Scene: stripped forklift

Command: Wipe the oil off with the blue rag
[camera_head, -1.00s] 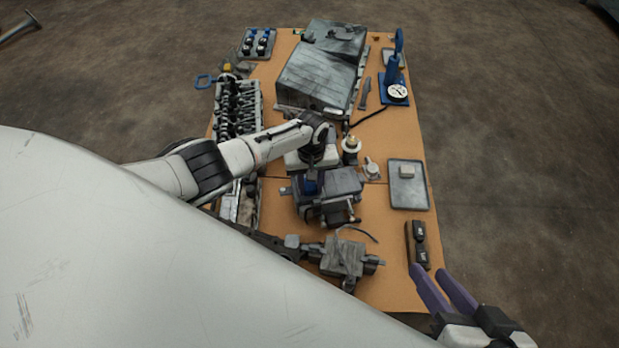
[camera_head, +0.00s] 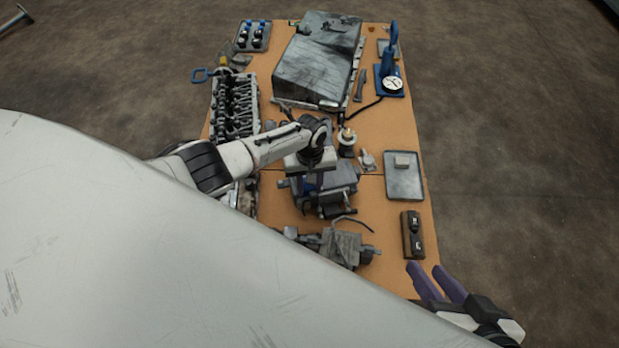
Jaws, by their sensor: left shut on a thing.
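My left gripper (camera_head: 311,178) points down over a grey machine part (camera_head: 340,190) in the middle of the table. It is shut on a small blue thing, apparently the blue rag (camera_head: 308,187). The wrist hides most of the fingers and rag, so I cannot tell whether the rag touches the part. I cannot make out oil on this part. A large grey housing (camera_head: 316,62) at the far end carries dark smears; I cannot tell if they are oil. My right gripper (camera_head: 436,276) is open and empty by the table's near right corner.
The brown table (camera_head: 395,130) carries a grey tray (camera_head: 404,180), a black two-button box (camera_head: 412,235), a blue gauge stand (camera_head: 390,80), a valve-train assembly (camera_head: 236,105) and another grey part (camera_head: 345,247). My white body covers the lower left.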

